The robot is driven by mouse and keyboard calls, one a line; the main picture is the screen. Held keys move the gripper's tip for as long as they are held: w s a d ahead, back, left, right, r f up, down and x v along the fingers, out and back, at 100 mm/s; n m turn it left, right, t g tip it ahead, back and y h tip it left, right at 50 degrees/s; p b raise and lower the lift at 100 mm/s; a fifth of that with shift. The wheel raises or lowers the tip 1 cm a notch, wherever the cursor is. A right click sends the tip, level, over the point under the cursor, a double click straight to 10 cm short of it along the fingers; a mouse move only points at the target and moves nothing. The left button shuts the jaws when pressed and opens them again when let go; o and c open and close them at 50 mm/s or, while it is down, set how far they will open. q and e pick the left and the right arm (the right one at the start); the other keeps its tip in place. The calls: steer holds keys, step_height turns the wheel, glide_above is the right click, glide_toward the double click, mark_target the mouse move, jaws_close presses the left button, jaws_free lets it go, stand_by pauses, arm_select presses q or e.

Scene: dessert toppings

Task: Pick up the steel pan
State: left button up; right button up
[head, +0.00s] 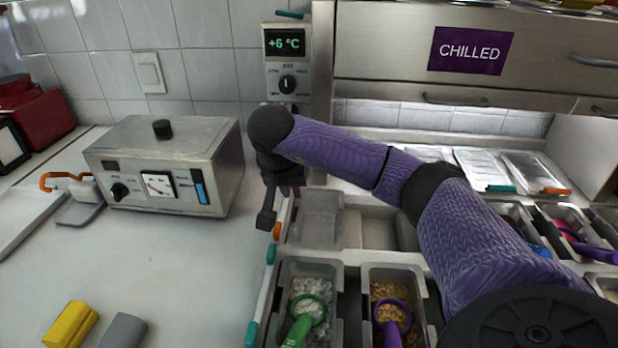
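Grey metal-looking pans sit in the topping rail at the lower centre of the head view. One pan (318,215) at the rail's left end looks empty. In front of it, a pan (291,268) holds pale bits and a green scoop, and another pan (393,272) holds brown crumbs and a purple scoop. I cannot tell which is the steel pan. My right gripper (268,218) hangs pointing down just left of the empty pan, seen edge-on; its finger opening cannot be made out. Nothing is visibly held. My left gripper is not in view.
A steel control box (165,165) stands on the white counter left of my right gripper. A yellow block (70,325) and a grey block (122,331) lie at the front. Lidded containers (535,172) stand behind the rail at right. The middle counter is clear.

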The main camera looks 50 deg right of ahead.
mark_target(299, 213)
steer(key=b+x, duration=0.4)
steer(key=x, duration=0.5)
steer(key=shift+f, duration=0.15)
jaws_close()
stand_by(0.4)
stand_by(0.6)
